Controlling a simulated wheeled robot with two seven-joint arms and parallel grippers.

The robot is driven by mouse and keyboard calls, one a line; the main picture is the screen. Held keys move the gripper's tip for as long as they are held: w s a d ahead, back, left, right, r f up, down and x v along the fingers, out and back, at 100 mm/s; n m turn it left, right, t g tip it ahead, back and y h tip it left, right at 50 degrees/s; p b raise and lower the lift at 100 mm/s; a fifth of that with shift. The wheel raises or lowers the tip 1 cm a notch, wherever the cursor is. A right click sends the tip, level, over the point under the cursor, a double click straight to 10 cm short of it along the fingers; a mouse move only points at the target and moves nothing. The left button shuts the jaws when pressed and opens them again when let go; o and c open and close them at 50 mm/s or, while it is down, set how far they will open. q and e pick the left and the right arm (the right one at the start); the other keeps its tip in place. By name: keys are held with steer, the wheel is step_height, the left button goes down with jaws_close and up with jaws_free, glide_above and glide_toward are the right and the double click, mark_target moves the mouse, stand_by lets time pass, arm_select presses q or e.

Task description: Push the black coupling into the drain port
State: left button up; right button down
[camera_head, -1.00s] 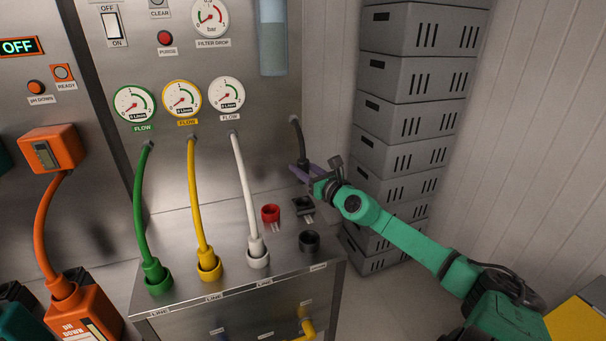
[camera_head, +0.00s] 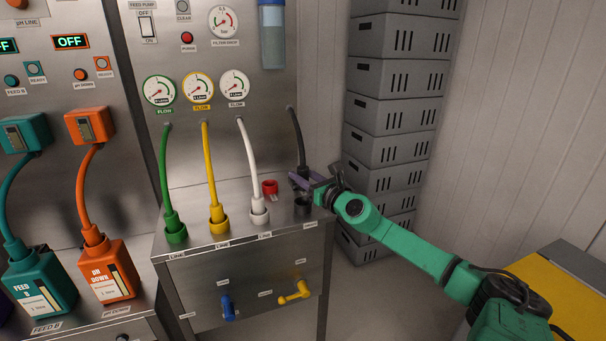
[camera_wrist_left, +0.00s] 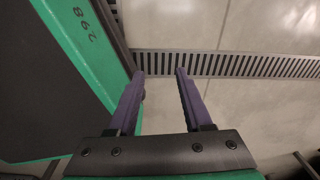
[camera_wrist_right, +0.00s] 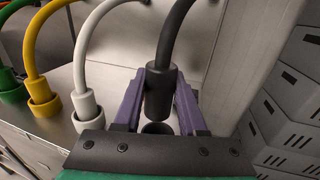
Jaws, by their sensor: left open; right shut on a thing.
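The black coupling (camera_wrist_right: 158,95) hangs upright at the end of a black hose. My right gripper (camera_head: 303,179) is shut on it, a purple finger on each side in the right wrist view. A dark round port (camera_wrist_right: 157,128) lies just below the coupling's lower end; a small gap seems to show between them. In the head view the black port (camera_head: 302,207) stands at the bench top's right front corner, its label too small to read. Fingers hide most of the coupling there. My left gripper (camera_wrist_left: 160,75) is open and empty above the floor.
White (camera_head: 259,215), yellow (camera_head: 219,224) and green (camera_head: 175,234) hoses stand in sockets to the left. A red socket (camera_head: 270,187) sits behind the black port. Stacked grey crates (camera_head: 392,115) stand right of the bench. A floor grate (camera_wrist_left: 230,64) shows below my left gripper.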

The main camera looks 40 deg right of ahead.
steer(key=f, duration=0.1)
steer(key=f+b, duration=0.1)
steer(key=w+f+b, duration=0.1)
steer(key=shift+d, duration=0.35)
steer(key=shift+f+b, duration=0.6)
steer(key=shift+f, duration=0.1)
steer(key=shift+s+f+b, duration=0.1)
steer(key=shift+f+b, duration=0.6)
steer(key=shift+b, duration=0.1)
steer(key=shift+f, duration=0.15)
arm_select(q)
steer(key=w+d, duration=0.3)
steer(key=w, duration=0.8)
steer(key=shift+w+d+f+n+t, duration=0.15)
steer(key=shift+d+f+n+t, duration=0.15)
steer(key=shift+f+b, duration=0.55)
steer(key=shift+b, duration=0.1)
arm_select(e)
steer(key=shift+f, duration=0.6)
steer(key=c, duration=0.8)
jaws_free()
